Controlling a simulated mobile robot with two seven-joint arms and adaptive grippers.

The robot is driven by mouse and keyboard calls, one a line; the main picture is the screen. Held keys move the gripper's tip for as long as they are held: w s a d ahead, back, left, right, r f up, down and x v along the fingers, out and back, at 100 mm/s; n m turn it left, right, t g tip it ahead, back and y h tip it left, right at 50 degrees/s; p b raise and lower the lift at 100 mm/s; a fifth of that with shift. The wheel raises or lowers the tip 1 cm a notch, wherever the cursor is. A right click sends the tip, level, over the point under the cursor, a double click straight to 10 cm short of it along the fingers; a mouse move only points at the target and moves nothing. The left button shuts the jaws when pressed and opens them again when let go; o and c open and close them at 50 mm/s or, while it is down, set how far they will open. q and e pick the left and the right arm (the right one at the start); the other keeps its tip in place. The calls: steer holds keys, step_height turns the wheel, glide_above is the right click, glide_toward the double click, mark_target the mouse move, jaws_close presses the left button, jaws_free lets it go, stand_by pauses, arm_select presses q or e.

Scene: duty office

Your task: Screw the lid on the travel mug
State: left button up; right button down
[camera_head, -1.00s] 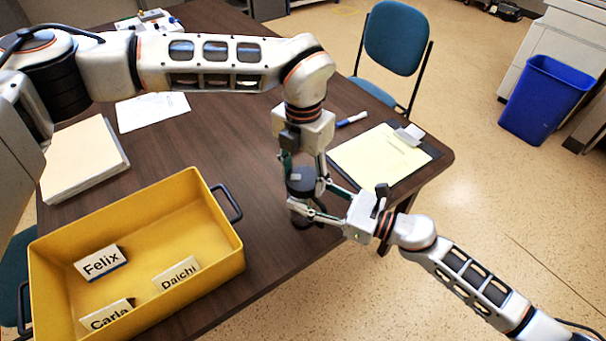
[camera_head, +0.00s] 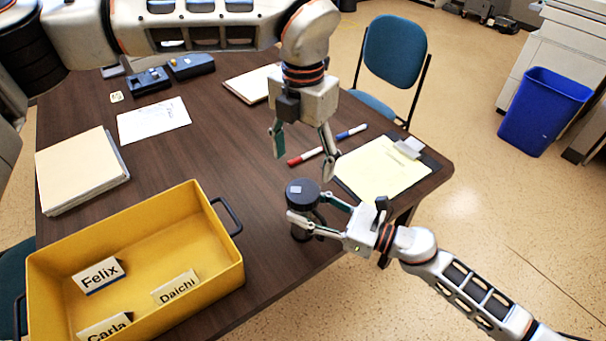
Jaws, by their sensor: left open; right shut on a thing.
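The dark travel mug (camera_head: 300,231) stands upright on the brown table near its front edge. A dark lid (camera_head: 302,191) with a small light square on top sits on the mug's top; how tightly it is seated cannot be told. My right gripper (camera_head: 318,219) is shut on the mug from the right, its fingers on either side of the body and hiding part of it. My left gripper (camera_head: 304,152) is open and empty, pointing down above and apart from the lid.
A yellow crate (camera_head: 225,262) with name cards stands at the front left. A clipboard (camera_head: 432,163) with yellow paper lies at right, beside red and blue markers (camera_head: 306,156). Folders (camera_head: 80,168), a paper sheet (camera_head: 152,119) and dark devices (camera_head: 192,66) lie farther back.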

arm_select(q)
steer(key=shift+r, duration=1.4)
arm_select(e)
steer(key=c, duration=1)
jaws_free()
steer(key=v, duration=1.2)
